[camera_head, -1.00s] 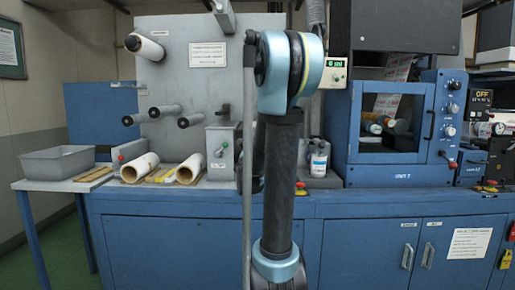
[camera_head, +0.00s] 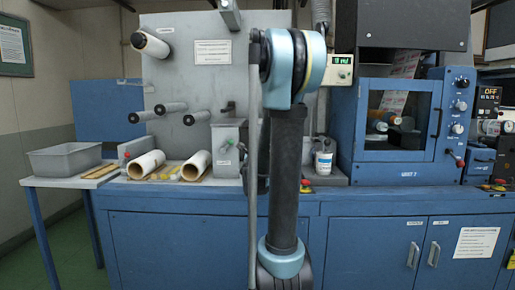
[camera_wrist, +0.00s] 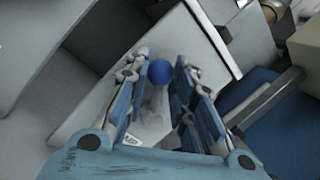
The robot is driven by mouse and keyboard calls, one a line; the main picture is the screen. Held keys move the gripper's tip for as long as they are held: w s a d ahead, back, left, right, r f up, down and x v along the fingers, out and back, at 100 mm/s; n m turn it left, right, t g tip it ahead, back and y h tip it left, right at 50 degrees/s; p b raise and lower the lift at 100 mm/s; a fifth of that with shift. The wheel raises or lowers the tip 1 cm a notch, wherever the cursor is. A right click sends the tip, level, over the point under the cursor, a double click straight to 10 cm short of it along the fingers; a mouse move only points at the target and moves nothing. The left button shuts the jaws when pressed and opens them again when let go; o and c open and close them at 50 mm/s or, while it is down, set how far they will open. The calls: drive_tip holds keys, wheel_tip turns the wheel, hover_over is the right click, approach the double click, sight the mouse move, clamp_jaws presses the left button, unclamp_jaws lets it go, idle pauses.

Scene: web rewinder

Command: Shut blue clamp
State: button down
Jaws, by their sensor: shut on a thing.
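In the wrist view, my gripper (camera_wrist: 161,65) has its two fingers on either side of a round blue knob (camera_wrist: 160,72). The fingers are closed on the knob near their tips. A pale, blurred stem appears below the knob between the fingers, in front of a light grey plate with a small label. The rest of the blue clamp cannot be made out. In the head view, my arm stands upright in the middle and hides my gripper and the knob.
A grey box with a small lever (camera_head: 227,150) stands just left of my arm. Two cardboard-cored rolls (camera_head: 147,164) lie further left, with a grey tray (camera_head: 64,159) beyond. A white bottle (camera_head: 323,162) and a blue windowed cabinet (camera_head: 398,120) stand to the right.

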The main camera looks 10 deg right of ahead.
drive_tip(key=c, duration=1.3)
unclamp_jaws()
drive_tip(key=shift+a+f, duration=0.1)
drive_tip(key=shift+f, duration=0.05)
drive_tip(key=shift+c, duration=0.2)
drive_tip(key=v, duration=1.1)
drive_tip(key=shift+s+f, duration=0.2)
drive_tip(key=shift+s, duration=0.15)
drive_tip(key=shift+a, duration=0.15)
